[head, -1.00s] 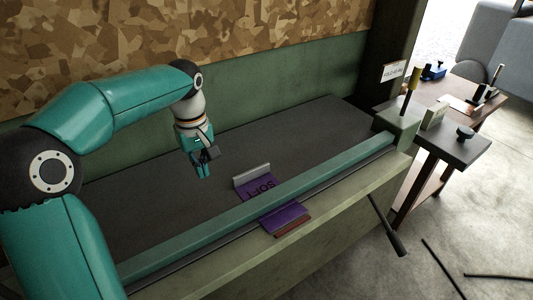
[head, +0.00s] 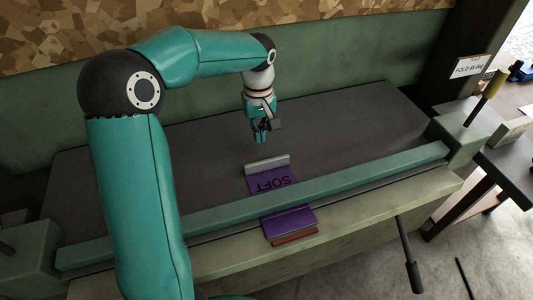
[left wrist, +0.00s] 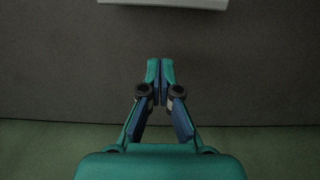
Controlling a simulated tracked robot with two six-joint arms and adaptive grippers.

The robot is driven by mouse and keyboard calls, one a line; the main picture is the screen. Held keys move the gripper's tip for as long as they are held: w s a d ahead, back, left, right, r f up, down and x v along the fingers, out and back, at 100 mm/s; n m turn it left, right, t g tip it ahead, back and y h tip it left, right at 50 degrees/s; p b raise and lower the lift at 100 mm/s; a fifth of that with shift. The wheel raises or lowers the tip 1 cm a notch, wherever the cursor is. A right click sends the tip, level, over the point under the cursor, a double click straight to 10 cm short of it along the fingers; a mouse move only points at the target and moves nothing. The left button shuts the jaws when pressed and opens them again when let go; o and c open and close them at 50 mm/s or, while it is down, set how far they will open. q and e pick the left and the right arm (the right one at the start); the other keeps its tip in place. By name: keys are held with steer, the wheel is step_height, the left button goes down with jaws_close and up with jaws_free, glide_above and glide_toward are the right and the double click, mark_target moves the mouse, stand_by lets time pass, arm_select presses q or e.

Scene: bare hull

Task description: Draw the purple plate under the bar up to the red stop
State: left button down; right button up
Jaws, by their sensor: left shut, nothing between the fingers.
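My right gripper is out of view.
The dark bed (head: 350,130) is clear around the plate, with a green wall (head: 340,60) behind it. A lever with a yellow grip (head: 487,95) stands at the right end of the bar. A dark handle (head: 409,255) sticks out in front.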

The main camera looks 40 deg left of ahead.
arm_select(q)
step_height(320, 180, down, 4)
steer(key=shift+r, duration=0.1)
steer(key=d, duration=0.1)
steer(key=s+d+p, duration=0.1)
steer(key=shift+s+d+f, duration=0.2)
steer(key=shift+d, duration=0.15)
steer(key=shift+s+d, duration=0.25)
steer(key=shift+d, duration=0.15)
steer(key=shift+f, duration=0.1)
